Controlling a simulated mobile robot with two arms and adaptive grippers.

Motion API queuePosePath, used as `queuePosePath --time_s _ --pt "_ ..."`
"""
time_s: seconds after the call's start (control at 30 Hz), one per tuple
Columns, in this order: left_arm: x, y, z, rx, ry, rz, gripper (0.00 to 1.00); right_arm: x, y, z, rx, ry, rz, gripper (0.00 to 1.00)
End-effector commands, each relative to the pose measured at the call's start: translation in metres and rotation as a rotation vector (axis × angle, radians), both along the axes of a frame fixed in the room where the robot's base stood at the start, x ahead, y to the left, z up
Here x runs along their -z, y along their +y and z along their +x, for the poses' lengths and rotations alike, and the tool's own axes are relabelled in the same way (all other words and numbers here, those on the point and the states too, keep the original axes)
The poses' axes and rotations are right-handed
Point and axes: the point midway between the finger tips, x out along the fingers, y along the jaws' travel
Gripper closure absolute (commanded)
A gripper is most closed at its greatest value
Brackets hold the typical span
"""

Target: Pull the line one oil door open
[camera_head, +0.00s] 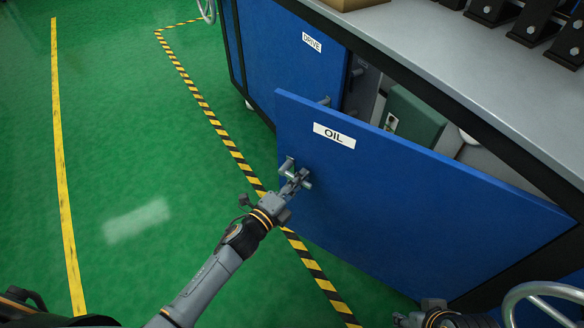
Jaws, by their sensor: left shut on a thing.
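The blue oil door (400,205) bears a white "OIL" label (334,135) and stands open, swung out from the cabinet, with its free edge at the left. Its grey handle (287,166) is near that free edge. My left gripper (299,180) is at the handle and shut on it; the fingers hide part of the handle. My right arm shows only at the bottom edge, and its fingertips are not in view.
Behind the door, the cabinet's opening shows a green unit (411,117). The closed drive door (300,50) is to the left. A grey handwheel (545,292) is at the lower right. Green floor with a striped yellow-black line (237,155) is clear at the left.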

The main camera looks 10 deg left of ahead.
Motion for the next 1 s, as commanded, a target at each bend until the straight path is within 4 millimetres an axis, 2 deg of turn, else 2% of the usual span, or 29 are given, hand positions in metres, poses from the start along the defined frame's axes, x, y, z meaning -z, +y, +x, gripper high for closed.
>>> queuePosePath --time_s 0.4,0.43,0.5,0.53,0.87,1.0 --pt "0.000 -0.005 -0.004 0.012 -0.001 -0.001 1.00 -0.001 0.000 0.000 0.000 -0.001 0.000 0.60" --pt "0.000 -0.005 -0.004 0.012 -0.001 -0.001 0.81 -0.001 0.000 0.000 0.000 -0.001 0.000 0.60" --pt "0.000 -0.004 -0.004 0.012 -0.001 -0.001 0.66 -0.001 0.000 0.000 0.000 -0.001 0.000 0.60" --pt "0.000 -0.004 -0.004 0.012 -0.001 -0.001 0.62 -0.001 0.000 0.000 0.000 -0.001 0.000 0.60" --pt "-0.001 -0.003 -0.006 0.011 -0.002 -0.001 0.62 -0.002 0.000 0.002 0.001 -0.005 0.001 0.60" --pt "0.000 0.004 -0.020 0.012 0.000 -0.001 0.62 -0.002 0.000 0.001 0.001 -0.004 0.001 0.60"
